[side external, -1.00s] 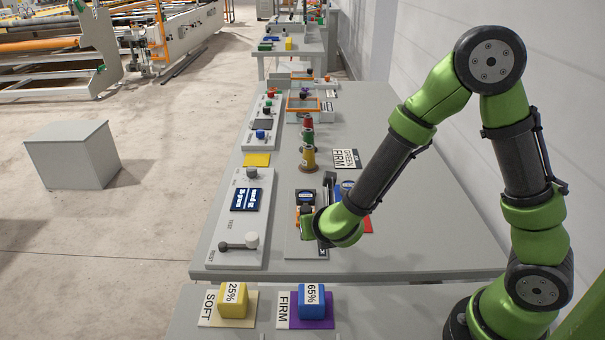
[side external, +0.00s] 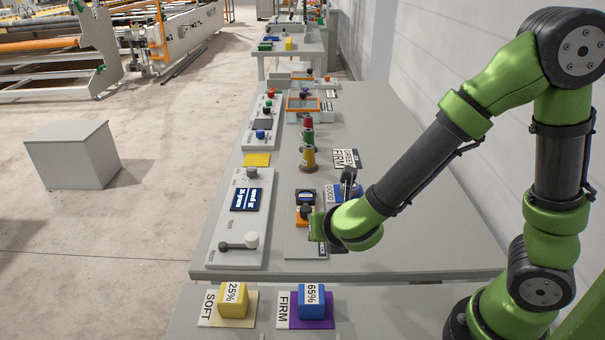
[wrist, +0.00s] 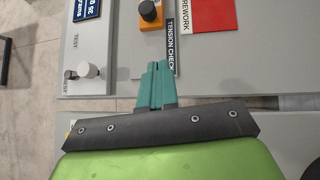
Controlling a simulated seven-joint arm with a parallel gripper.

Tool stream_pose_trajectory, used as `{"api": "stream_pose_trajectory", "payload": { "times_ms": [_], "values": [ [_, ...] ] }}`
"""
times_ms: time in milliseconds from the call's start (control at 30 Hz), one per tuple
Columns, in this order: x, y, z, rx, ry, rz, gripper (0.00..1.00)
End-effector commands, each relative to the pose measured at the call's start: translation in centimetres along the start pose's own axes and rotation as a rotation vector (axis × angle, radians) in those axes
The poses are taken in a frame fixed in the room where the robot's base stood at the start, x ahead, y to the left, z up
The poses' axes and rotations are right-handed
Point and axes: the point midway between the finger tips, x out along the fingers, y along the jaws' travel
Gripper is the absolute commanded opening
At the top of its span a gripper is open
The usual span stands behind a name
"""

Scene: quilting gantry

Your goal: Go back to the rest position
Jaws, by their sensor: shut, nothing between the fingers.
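My gripper (wrist: 153,88) shows in the wrist view with its two teal fingers pressed together and nothing between them. It is above the front part of the grey table (wrist: 110,80), beside the label reading TENSION CHECK (wrist: 173,48). In the side view my gripper (side external: 320,225) is low over the table's near part, partly hidden by my own wrist. An orange block with a dark knob (side external: 304,214) sits just left of it, apart from the fingers in the wrist view.
A panel with a white-knobbed lever (side external: 251,240) lies to the left. A yellow block (side external: 233,300) and a blue block (side external: 312,298) sit on the near table. Stacked coloured spools (side external: 308,150) stand farther back. The table's right side is mostly clear.

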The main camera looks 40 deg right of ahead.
Motion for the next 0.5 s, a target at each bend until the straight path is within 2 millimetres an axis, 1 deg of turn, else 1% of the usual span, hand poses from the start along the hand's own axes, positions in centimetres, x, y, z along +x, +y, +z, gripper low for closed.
{"api": "stream_pose_trajectory", "payload": {
  "times_ms": [33, 67, 167, 200, 267, 300, 367, 400, 467, 500],
  "values": [
    [0.1, -1.1, -0.5, 0.111, 0.030, -0.046, 0.00],
    [-0.1, -1.8, -0.6, 0.200, 0.045, -0.077, 0.00],
    [-1.1, -4.5, -0.3, 0.584, 0.086, -0.197, 0.00],
    [-1.7, -5.5, -0.1, 0.759, 0.100, -0.245, 0.00],
    [-2.8, -6.9, 0.1, 1.025, 0.122, -0.314, 0.00],
    [-3.5, -7.6, 0.2, 1.203, 0.139, -0.358, 0.00],
    [-4.8, -8.3, 0.5, 1.471, 0.170, -0.417, 0.00],
    [-5.7, -8.6, 0.6, 1.650, 0.196, -0.455, 0.00],
    [-7.1, -8.7, 1.0, 1.918, 0.247, -0.507, 0.00],
    [-8.1, -8.7, 1.3, 2.092, 0.292, -0.537, 0.00]
  ]
}}
